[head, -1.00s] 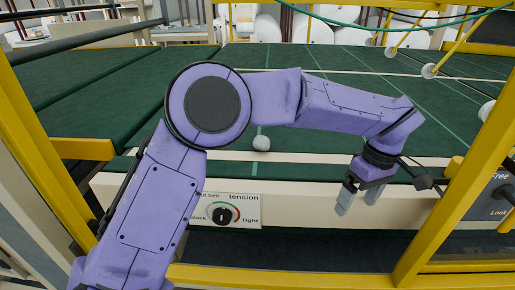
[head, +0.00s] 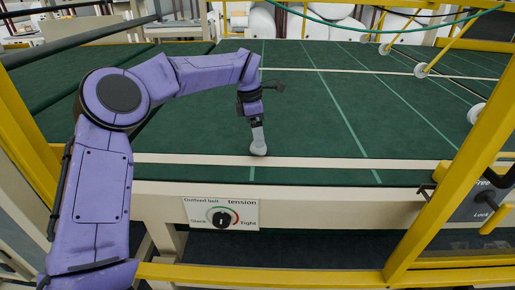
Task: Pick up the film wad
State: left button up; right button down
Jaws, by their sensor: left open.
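A small pale grey film wad (head: 259,151) lies on the green belt (head: 330,120), near the belt's front edge. My left gripper (head: 257,139) points down directly over it. The grey fingers are open and their tips reach the wad's top. One finger largely hides the other, so I cannot tell whether they touch the wad. My right gripper is not in view.
A yellow frame post (head: 430,220) slants up on the right. A pale rail (head: 330,200) with a belt tension dial (head: 221,214) runs along the front. White rolls (head: 262,20) stand at the back. The belt right of my gripper is clear.

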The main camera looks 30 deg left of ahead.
aim_at(261, 151)
pick_arm(q)
jog(key=f, duration=0.4)
jog(key=shift+w+d+f, duration=0.15)
jog(key=shift+d+f, duration=0.05)
jog(key=shift+f, duration=0.05)
jog(key=c, duration=1.2)
